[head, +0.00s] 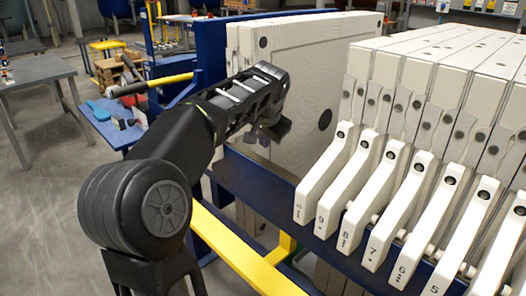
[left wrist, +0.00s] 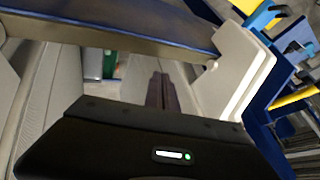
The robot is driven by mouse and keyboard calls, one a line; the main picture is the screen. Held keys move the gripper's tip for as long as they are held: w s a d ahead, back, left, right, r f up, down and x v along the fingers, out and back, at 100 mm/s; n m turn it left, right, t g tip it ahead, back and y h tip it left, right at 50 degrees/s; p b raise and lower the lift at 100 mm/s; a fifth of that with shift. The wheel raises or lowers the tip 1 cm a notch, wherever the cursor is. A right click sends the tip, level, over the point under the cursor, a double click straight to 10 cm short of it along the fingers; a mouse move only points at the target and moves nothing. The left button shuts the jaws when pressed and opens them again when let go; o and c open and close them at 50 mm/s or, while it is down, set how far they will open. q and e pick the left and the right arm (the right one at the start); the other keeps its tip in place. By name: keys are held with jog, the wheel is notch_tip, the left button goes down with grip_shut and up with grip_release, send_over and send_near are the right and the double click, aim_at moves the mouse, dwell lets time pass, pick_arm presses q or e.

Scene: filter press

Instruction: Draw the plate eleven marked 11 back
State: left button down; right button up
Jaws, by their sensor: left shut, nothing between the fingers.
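No number 11 is readable in either view. A pale plate (head: 310,85) with a dark round spot stands at the left end of the press, apart from the right-hand pack, and its handle is hidden or out of sight. I cannot tell whether it is plate eleven. My left gripper (head: 275,131) is in front of this plate's near side, above the blue rail. In the left wrist view the fingers (left wrist: 162,90) are together with nothing between them, in a gap between pale plates. My right gripper is not in view.
A pack of plates (head: 440,55) fills the right, its handles (head: 327,172) numbered from about 10 down to 5. A blue rail (head: 255,178) and a yellow bar (head: 245,255) run below. A gap separates the two plate groups. A blue bench (head: 112,130) with tools stands left.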

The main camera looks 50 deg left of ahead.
pick_arm(q)
jog(key=w+a+f, duration=0.1)
jog(key=w+f, duration=0.3)
jog(key=w, duration=0.2)
jog(key=shift+a+y, duration=0.35)
jog(key=shift+y, duration=0.05)
jog(key=shift+f, duration=0.15)
send_near(263, 156)
notch_tip(263, 156, down, 3)
jog(key=w+d, duration=0.2)
jog(key=a, duration=0.1)
jog(key=a+p, duration=0.2)
jog(key=shift+s+a+f, duration=0.1)
jog(key=shift+a+f, duration=0.15)
jog(key=shift+f, duration=0.05)
jog(key=shift+a, duration=0.45)
